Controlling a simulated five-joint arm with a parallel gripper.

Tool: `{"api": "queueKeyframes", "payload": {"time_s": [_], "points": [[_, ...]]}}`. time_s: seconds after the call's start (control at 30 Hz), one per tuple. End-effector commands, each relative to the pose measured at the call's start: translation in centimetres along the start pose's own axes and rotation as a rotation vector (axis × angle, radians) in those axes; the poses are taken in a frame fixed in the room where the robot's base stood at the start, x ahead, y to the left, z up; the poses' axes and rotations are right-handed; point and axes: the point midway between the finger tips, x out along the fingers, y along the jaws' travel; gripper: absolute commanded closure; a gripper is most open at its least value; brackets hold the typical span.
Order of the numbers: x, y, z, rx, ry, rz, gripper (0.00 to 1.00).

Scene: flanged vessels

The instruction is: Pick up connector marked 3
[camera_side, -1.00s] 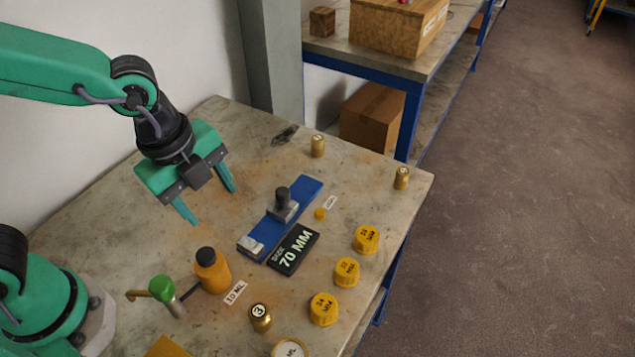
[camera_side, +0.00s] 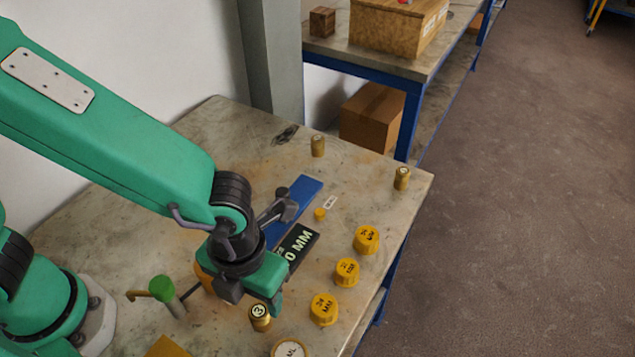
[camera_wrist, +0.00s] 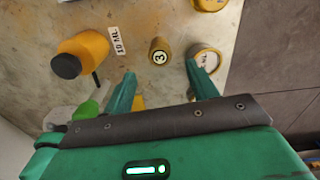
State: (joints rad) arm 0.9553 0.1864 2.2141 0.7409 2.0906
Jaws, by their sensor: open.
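The connector marked 3 (camera_side: 260,317) is a small brass cylinder with a white number disc on top, standing upright on the table near the front. In the wrist view the connector (camera_wrist: 159,51) lies beyond and between the two green fingertips, apart from both. My gripper (camera_wrist: 162,78) is open and empty. In the side view my gripper (camera_side: 262,295) hangs just behind and above the connector, with one green finger close to its right side in the picture. The other finger is hidden in the side view.
Yellow caps (camera_side: 323,309) stand to the right. A white-topped jar (camera_side: 290,349) is at the front, close to one finger in the wrist view.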

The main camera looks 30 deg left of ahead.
Motion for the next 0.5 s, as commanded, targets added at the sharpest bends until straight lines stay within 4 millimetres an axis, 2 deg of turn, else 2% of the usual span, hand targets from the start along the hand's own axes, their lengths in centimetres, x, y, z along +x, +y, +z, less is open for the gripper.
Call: {"api": "queueKeyframes", "payload": {"time_s": [0.3,0.5], "points": [[2.2,0.1,0.0,-0.003,0.001,0.002,0.42],[2.5,0.0,0.0,-0.003,0.000,0.000,0.42]]}}
